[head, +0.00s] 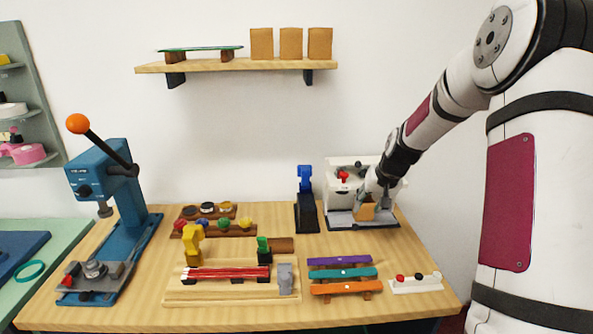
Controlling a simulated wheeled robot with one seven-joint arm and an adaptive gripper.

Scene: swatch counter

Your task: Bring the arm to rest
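My arm (440,112) reaches in from the right and slopes down to the back right of the wooden counter (420,262). My gripper (371,190) is at the front of a white machine (345,163) with a red knob. A small tan block (365,211) is right under the gripper, over the machine's grey base. The fingertips are small and partly hidden, so I cannot tell whether they hold the block or are only close to it.
A blue lever press (122,215) stands left, a blue-black upright tool (305,190) beside the machine. In front are a wooden jig (180,292), coloured strips (342,273) and a white knobbed bar (415,283). A wall shelf (215,66) hangs above. Free space lies above the counter's middle.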

